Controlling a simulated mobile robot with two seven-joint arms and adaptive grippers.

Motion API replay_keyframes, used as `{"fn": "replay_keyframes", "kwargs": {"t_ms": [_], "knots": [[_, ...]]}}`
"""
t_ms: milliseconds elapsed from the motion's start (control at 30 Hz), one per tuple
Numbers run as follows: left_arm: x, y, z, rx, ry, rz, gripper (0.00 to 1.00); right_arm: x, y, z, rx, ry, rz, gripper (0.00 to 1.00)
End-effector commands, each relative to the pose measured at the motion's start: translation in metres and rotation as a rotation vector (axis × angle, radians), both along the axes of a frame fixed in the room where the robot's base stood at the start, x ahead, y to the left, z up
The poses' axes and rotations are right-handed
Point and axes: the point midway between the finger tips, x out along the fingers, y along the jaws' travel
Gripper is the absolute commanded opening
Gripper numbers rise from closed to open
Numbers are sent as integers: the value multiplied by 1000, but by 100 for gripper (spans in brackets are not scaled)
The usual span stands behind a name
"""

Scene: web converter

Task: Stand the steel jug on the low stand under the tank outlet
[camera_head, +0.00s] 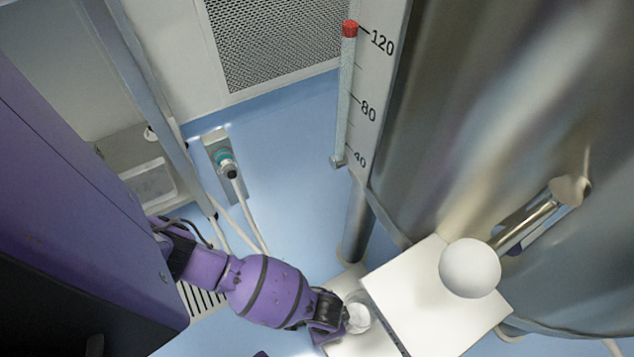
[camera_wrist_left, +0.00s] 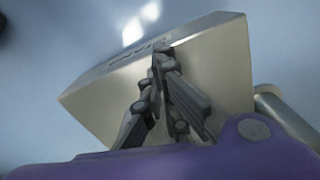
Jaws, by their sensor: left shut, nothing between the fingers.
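My left gripper (camera_head: 343,312) comes in from the left in the head view, low near the bottom centre. In the left wrist view its dark fingers (camera_wrist_left: 160,52) are together and empty, in front of a pale beige block with faint lettering (camera_wrist_left: 200,60). A white square-topped stand (camera_head: 415,310) is right of the gripper. A smooth pale round object (camera_head: 470,268) shows over the stand at the end of the outlet pipe (camera_head: 530,225); I cannot tell if it is the jug. A small whitish round thing (camera_head: 358,316) is beside my fingers. My right gripper is out of view.
The large steel tank (camera_head: 480,110) fills the right side, with a level gauge (camera_head: 347,95) on its left. The blue floor (camera_head: 290,160) between is clear.

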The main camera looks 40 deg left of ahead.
Motion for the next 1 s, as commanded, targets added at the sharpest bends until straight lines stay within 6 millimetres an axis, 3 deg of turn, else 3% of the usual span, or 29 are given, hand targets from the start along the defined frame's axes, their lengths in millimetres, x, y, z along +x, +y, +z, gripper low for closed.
{"fn": "replay_keyframes", "kwargs": {"t_ms": [200,567,800,1000], "knots": [[12,-7,-1,3,4,-1,0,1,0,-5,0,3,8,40],[13,-8,0,3,4,0,0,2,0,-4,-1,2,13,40],[47,-30,2,1,2,4,0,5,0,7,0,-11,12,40],[73,-44,0,2,5,2,0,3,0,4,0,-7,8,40]]}}
